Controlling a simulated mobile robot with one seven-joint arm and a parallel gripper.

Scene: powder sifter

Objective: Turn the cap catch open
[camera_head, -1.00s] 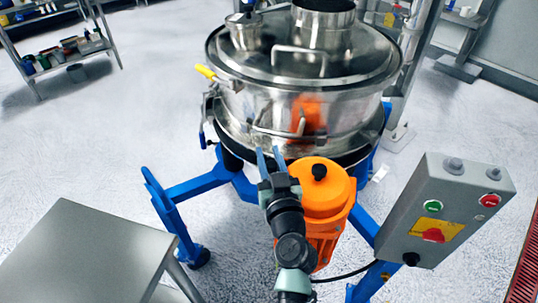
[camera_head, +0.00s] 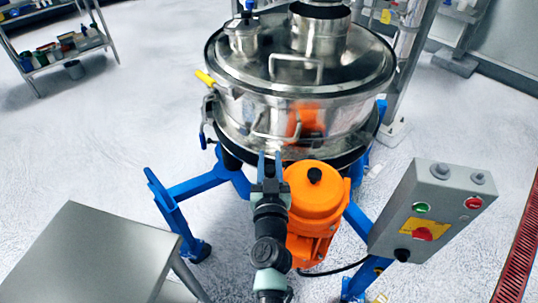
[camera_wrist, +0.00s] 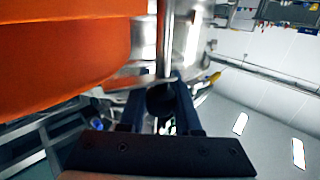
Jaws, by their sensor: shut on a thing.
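The round steel sifter (camera_head: 235,118) stands on a blue frame. A small lidded cap (camera_head: 243,38) with a blue knob sits on its top left; I cannot tell for sure which part is the cap catch. A yellow-handled lever (camera_head: 206,78) is at the sifter's left side. My gripper (camera_head: 269,157) is low at the sifter's front, beside the orange motor (camera_head: 314,200) and well below the cap. In the wrist view my gripper (camera_wrist: 160,88) has its dark fingers on either side of a thin metal bar (camera_wrist: 166,45), shut on it. The bar's far end is hidden.
A grey control box (camera_head: 425,215) stands at right, with a cable running to the motor. A grey table (camera_head: 85,255) fills the lower left. Shelves (camera_head: 60,60) stand at upper left. The floor between the table and the shelves is clear.

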